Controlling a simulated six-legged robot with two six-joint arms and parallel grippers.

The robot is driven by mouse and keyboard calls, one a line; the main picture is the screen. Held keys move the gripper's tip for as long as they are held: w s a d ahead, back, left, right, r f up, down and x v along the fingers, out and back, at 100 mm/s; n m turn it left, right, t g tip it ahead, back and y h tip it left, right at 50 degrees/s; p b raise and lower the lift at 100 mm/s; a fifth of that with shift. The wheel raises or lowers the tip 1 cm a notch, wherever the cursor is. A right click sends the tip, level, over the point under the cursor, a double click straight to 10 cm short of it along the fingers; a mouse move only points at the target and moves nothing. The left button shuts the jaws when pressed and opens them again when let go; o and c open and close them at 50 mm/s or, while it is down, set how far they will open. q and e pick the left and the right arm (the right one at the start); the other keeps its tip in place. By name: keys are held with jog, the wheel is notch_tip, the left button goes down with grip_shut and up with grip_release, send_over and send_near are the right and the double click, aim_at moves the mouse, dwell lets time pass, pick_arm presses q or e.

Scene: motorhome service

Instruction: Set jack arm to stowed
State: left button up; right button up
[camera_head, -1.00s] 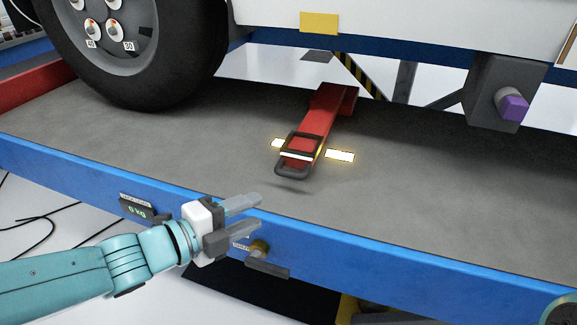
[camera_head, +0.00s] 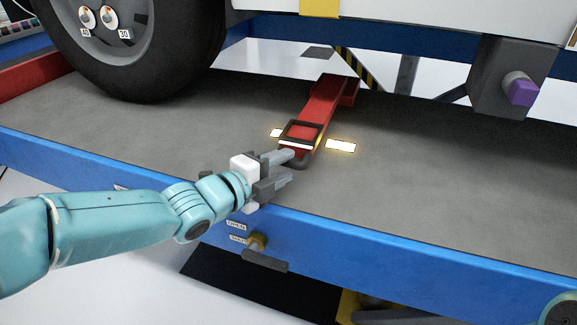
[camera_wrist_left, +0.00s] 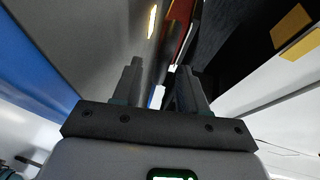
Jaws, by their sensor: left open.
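The red jack arm (camera_head: 322,104) rises at a slant over the grey platform, with a dark frame-like handle (camera_head: 301,133) at its near end. My left gripper (camera_head: 290,167) is open, with its fingers pointing right, at the near end of the handle. The fingers partly hide the handle's lower edge, and I cannot tell whether they touch it. In the left wrist view, the open fingers (camera_wrist_left: 159,88) show with the red arm (camera_wrist_left: 180,28) beyond them. My right gripper is not in view.
A large tyre (camera_head: 140,70) stands on the platform (camera_head: 430,190) at the left. Glowing yellow-white marks (camera_head: 340,146) lie on either side of the jack arm. A blue rail (camera_head: 400,255) runs along the front, with a brass knob (camera_head: 257,241). A grey box with a purple knob (camera_head: 522,92) hangs at the right.

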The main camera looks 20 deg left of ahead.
pick_arm(q)
jog(key=shift+x, duration=1.15)
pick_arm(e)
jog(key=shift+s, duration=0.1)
